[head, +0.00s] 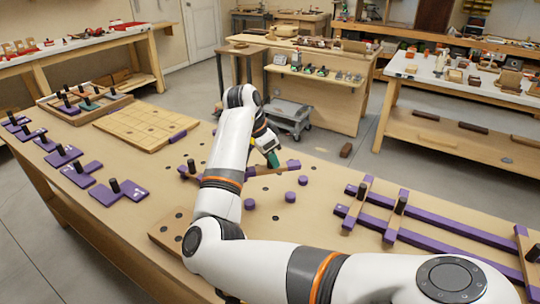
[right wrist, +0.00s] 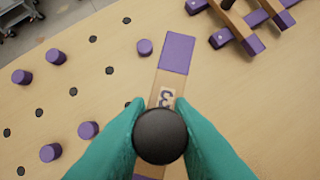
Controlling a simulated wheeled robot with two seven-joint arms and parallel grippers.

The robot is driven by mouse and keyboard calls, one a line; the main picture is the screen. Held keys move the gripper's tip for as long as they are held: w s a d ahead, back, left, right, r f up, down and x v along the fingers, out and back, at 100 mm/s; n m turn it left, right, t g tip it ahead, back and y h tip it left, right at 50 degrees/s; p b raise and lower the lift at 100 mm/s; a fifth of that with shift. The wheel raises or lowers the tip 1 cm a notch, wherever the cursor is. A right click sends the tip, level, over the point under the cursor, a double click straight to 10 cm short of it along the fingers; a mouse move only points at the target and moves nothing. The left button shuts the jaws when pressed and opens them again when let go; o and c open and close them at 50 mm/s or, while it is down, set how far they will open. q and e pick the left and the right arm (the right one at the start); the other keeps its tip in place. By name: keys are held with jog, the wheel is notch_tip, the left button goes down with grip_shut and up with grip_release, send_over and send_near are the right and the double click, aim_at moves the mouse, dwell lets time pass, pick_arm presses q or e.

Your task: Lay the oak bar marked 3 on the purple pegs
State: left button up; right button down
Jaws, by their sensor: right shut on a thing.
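The oak bar marked 3 (right wrist: 160,98) has purple ends and a black knob (right wrist: 160,136). In the right wrist view my right gripper (right wrist: 160,138) is shut on the knob, with teal fingers on both sides. In the head view the right gripper (head: 272,158) is over the middle of the bench, and the bar's purple end (head: 293,164) sticks out to its right. Round purple pegs stand near it, such as one peg (head: 290,196) and another (head: 249,204). They also show left of the bar in the wrist view (right wrist: 88,130). Height above the bench is unclear. My left gripper is out of view.
Long purple rails with crossing oak bars (head: 400,215) lie on the right of the bench. A light grid board (head: 145,125) and an oak tray (head: 85,108) are at the back left. Purple pieces with black knobs (head: 120,190) line the left edge. My right arm hides part of the middle.

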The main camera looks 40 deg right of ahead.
jog(key=shift+w+f+b, duration=0.1)
jog(key=shift+f+b, duration=0.25)
jog(key=shift+f, duration=0.25)
jog(key=shift+r, duration=0.1)
jog(key=shift+f, duration=0.2)
jog(key=shift+f+b, duration=0.65)
jog(key=shift+f, duration=2.85)
jog(key=shift+r, duration=0.1)
jog(key=shift+p, duration=0.5)
